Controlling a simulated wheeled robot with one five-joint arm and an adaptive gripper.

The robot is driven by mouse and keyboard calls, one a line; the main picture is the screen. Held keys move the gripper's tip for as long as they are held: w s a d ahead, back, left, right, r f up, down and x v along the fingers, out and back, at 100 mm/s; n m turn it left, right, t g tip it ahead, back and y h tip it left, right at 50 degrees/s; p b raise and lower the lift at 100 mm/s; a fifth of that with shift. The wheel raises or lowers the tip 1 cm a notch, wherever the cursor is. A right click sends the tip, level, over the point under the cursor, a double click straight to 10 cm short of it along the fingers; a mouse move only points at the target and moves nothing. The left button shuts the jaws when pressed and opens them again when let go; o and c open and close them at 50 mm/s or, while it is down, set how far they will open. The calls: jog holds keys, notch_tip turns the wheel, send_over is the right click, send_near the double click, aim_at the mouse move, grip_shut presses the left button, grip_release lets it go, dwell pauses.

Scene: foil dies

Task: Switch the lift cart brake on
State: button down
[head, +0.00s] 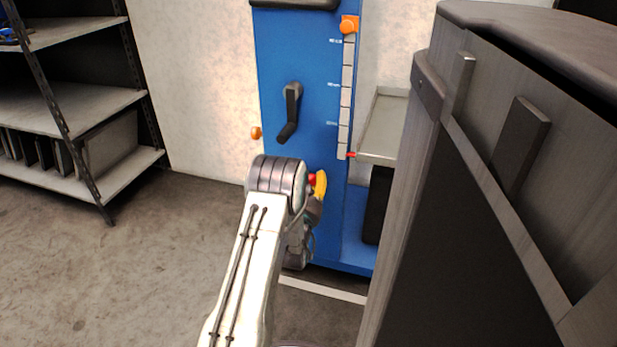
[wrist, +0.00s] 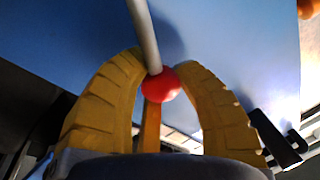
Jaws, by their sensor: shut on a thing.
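The blue lift cart (head: 325,110) stands against the wall. Its brake lever shows in the wrist view as a pale rod (wrist: 143,32) ending in a red ball knob (wrist: 161,84). In the head view a bit of the red knob (head: 312,179) shows beside my gripper (head: 319,186), low on the cart front. My gripper's yellow fingers, also in the wrist view (wrist: 160,68), are shut around the red knob. My arm and gripper hide the rest of the lever in the head view.
A black crank handle (head: 290,112) is above my gripper on the cart. A grey platform (head: 385,128) sticks out on the right. A large grey cabinet (head: 470,170) stands close on the right. A shelf rack (head: 75,105) is at left, with open floor (head: 120,270) before it.

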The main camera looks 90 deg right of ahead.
jog(key=shift+s+r, duration=0.2)
jog(key=shift+s, duration=0.05)
jog(key=c, duration=1.2)
grip_release()
jog(key=shift+s, duration=0.1)
jog(key=shift+c, duration=0.2)
jog(key=o, duration=0.4)
jog(key=shift+f, duration=0.15)
jog(key=shift+c, duration=0.2)
jog(key=shift+a+f, duration=0.1)
jog(key=shift+a, duration=0.05)
jog(key=shift+w+a, duration=0.2)
jog(key=shift+a, duration=0.05)
jog(key=shift+v, duration=3.45)
